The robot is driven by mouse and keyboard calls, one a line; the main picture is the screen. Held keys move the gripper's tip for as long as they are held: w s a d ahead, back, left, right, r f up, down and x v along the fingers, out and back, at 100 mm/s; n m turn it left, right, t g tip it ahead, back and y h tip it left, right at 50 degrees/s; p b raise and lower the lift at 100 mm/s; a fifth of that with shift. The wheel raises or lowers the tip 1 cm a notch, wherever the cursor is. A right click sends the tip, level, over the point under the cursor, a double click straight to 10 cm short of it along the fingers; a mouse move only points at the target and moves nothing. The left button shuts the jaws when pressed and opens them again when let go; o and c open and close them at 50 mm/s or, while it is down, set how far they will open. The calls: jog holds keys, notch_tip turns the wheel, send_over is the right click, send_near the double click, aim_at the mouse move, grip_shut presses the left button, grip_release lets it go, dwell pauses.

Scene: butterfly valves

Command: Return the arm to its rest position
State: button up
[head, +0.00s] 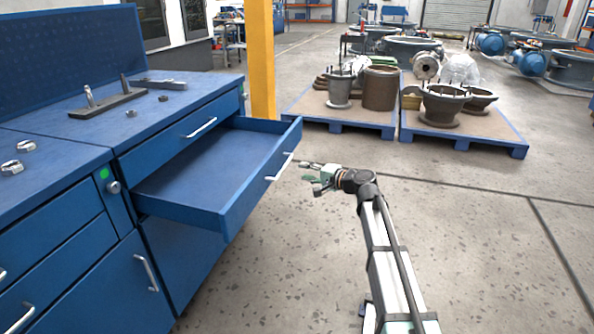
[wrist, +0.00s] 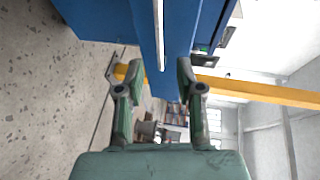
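My gripper (head: 309,176) is at the end of my arm, just to the right of the open drawer's front in the head view. In the wrist view my gripper (wrist: 158,72) has its two green-and-grey fingers spread apart, with nothing held between them. The blue drawer (head: 210,172) is pulled out of the workbench and looks empty. Its front handle (head: 279,168) is close to my fingertips; I see no clear contact. In the wrist view the pale handle (wrist: 158,32) runs up the blue drawer front, beyond the gap between the fingers.
The blue workbench (head: 60,190) fills the left, with a toolholder block (head: 107,104) and loose metal parts on top. A yellow post (head: 261,60) stands behind the drawer. Blue pallets (head: 465,144) with metal castings lie farther back. The floor to the right is clear.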

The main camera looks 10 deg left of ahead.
jog(key=shift+s+d+r, duration=0.1)
jog(key=shift+s+d, duration=0.25)
jog(key=shift+d, duration=0.25)
